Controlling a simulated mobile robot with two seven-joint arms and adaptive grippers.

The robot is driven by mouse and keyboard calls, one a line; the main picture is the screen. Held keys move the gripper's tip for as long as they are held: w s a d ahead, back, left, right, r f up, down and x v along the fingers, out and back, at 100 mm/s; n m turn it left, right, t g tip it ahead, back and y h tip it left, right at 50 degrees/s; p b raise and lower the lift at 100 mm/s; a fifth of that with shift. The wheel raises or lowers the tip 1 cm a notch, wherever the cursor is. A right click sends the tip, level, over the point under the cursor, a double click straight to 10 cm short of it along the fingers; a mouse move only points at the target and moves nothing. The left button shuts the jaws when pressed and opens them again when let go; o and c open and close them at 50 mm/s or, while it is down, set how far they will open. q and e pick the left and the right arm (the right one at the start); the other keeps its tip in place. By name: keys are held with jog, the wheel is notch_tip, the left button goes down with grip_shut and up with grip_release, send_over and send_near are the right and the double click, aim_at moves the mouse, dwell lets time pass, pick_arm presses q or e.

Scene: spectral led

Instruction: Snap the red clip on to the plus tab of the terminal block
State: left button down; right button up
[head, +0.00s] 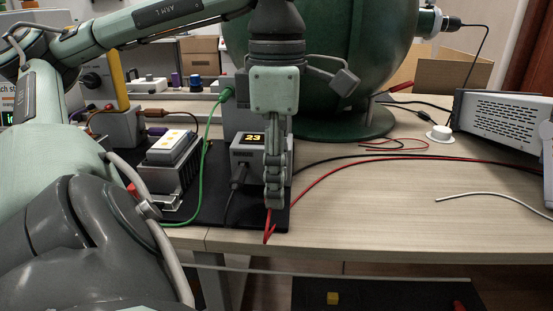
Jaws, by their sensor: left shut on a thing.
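My left gripper (273,197) points down over the front edge of a black mat, shut on the red clip (268,226). Only a thin red part of the clip shows below the fingertips, and the fingers hide the rest. A red lead (325,178) runs from there to the right across the table. I cannot clearly make out the terminal block or its plus tab. A finned block with a white and yellow top (172,147) stands left of the gripper. My right gripper is not in view.
A grey box reading 23 (248,140) stands just behind my left gripper. A green cable (203,165) crosses the mat (215,214). A large green vessel (320,60) stands behind. The wooden table (390,215) is mostly clear at right.

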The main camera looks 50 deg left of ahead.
pick_arm(q)
jog(key=shift+w+a, duration=0.15)
dwell(0.4)
jog(key=shift+w+a, duration=0.25)
jog(key=shift+a, duration=0.05)
jog(key=shift+d, duration=0.1)
jog(key=shift+s+d, duration=0.35)
dwell(0.5)
dwell(0.5)
